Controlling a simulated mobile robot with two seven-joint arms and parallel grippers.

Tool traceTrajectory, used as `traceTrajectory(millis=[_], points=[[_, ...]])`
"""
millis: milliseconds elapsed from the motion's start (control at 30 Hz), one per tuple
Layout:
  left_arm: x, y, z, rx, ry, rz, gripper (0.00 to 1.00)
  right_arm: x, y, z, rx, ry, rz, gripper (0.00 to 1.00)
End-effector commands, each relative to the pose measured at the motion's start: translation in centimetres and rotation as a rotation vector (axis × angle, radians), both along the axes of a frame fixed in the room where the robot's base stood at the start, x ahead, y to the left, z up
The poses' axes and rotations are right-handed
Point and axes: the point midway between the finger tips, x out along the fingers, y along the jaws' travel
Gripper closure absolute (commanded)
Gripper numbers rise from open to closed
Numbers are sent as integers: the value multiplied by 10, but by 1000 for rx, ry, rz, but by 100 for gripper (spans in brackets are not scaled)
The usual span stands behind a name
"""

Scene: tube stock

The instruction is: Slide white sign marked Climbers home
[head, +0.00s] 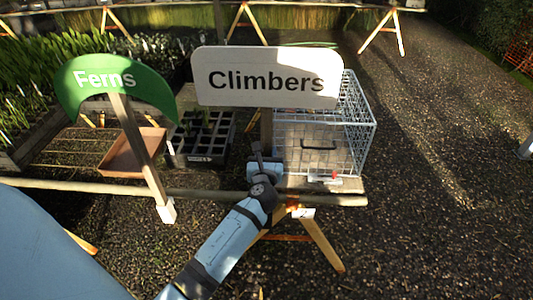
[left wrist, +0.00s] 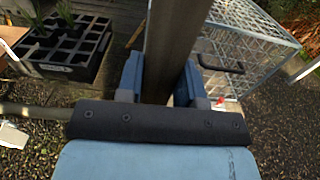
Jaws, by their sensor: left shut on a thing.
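The white Climbers sign (head: 267,77) stands upright on a brown wooden post (head: 266,130) in the middle of the head view. My left gripper (head: 262,165) is shut on this post, well below the board. In the left wrist view the post (left wrist: 175,45) runs up between the two blue fingers of the gripper (left wrist: 162,80). The lower end of the post is hidden behind my gripper and arm, so I cannot tell what it rests in. My right gripper does not show.
A green Ferns sign (head: 112,82) on a leaning-looking post stands to the left. Behind are a terracotta tray (head: 133,155) and a black cell tray (head: 205,140). A wire cage (head: 350,120) stands close on the right. A wooden rail (head: 325,200) runs along the front edge.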

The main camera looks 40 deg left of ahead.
Motion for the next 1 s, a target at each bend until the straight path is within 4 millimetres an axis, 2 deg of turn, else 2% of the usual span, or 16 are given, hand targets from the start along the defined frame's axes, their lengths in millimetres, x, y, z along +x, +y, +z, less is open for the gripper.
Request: traceTrajectory(millis=[700, 1000], points=[[0, 0, -27, 2, -1, 0, 94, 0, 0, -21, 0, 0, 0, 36], [0, 0, -27, 1, -2, 0, 94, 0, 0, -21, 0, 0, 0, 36]])
